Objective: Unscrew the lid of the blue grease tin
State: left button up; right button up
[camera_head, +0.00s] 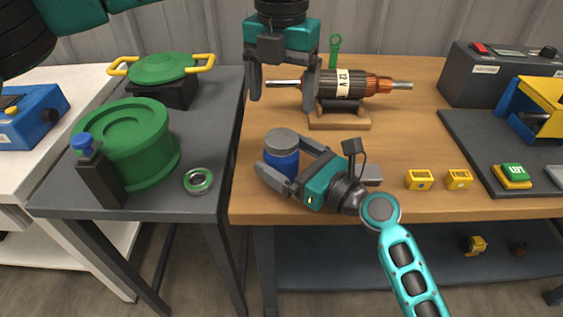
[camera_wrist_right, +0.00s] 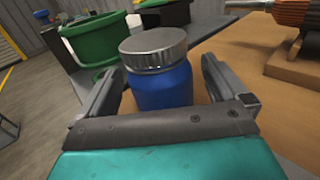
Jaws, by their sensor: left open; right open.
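The blue grease tin (camera_head: 281,160) stands upright near the front left of the wooden bench, with its grey ribbed lid (camera_head: 281,139) on top. It also shows in the right wrist view, blue body (camera_wrist_right: 160,88) below the lid (camera_wrist_right: 155,48). My right gripper (camera_head: 291,163) is open, with one finger on either side of the tin's body; I cannot tell if they touch it. My left gripper (camera_head: 283,92) is open and empty, pointing down above and behind the tin, near the left end of the rotor's shaft.
The rotor (camera_head: 354,85) rests on a wooden stand (camera_head: 340,121) behind the tin. Yellow blocks (camera_head: 420,180) sit to the right. A dark mat (camera_head: 480,150) bears a green-buttoned box (camera_head: 513,174). A green drum (camera_head: 128,145) and a ring (camera_head: 198,181) are on the grey table at left.

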jog(key=shift+w+a, duration=0.5)
jog(key=shift+a, duration=0.05)
jog(key=shift+c, duration=0.2)
